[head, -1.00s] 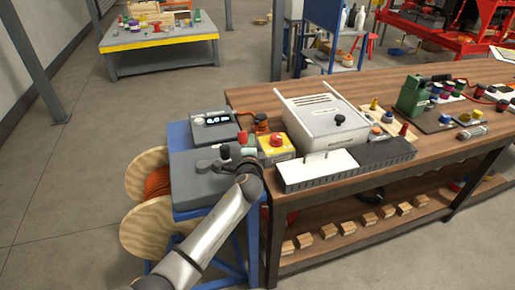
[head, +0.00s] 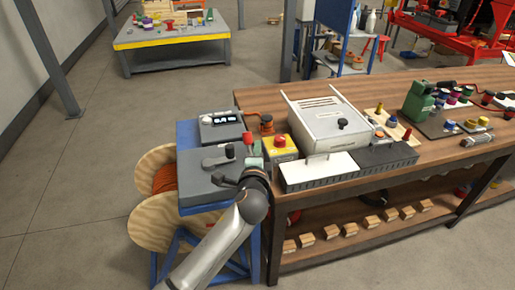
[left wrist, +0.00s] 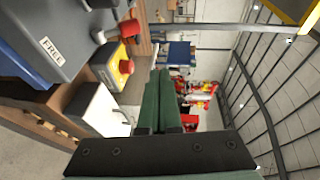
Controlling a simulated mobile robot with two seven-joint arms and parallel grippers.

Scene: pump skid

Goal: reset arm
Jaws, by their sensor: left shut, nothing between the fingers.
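My left arm comes in from the bottom of the head view. Its left gripper (head: 254,150) is beside the right edge of a grey box (head: 200,188), close to the yellow box, and looks empty. A dark lever (head: 218,155) lies on the box top, apart from the gripper. A red knob (head: 248,137) stands at the box's right side. In the left wrist view the green fingers of the left gripper (left wrist: 165,75) are together with nothing between them. That view also shows the grey box (left wrist: 50,65) with a "FREE" label, and the red knob (left wrist: 129,29). My right gripper is not visible.
A yellow box with a red button (head: 281,147) stands right of the gripper on the wooden bench. Behind the grey box is a unit with a lit display (head: 222,126). A white machine (head: 328,122) stands farther right. A cable reel (head: 150,215) is at the left.

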